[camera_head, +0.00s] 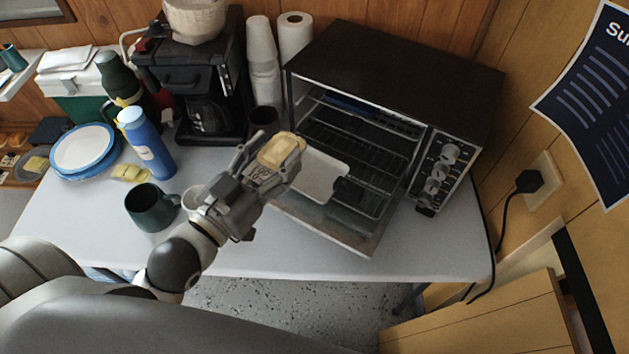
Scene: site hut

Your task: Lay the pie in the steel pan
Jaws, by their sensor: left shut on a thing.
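The pie (280,149), a small golden-tan piece, is between the fingers of my left gripper (271,160), which is shut on it. The fingers hide part of the pie. The steel pan (322,178), pale and shallow with a dark handle, lies at the front of the open toaster oven, just right of and below the gripper in the picture. The gripper and pie overlap its left edge in the head view; the height between them is hard to tell. The visible part of the pan is empty. My right gripper is not in view.
The toaster oven (408,62) has its door (340,232) lowered toward the table's front edge. A coffee maker (190,80) stands behind.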

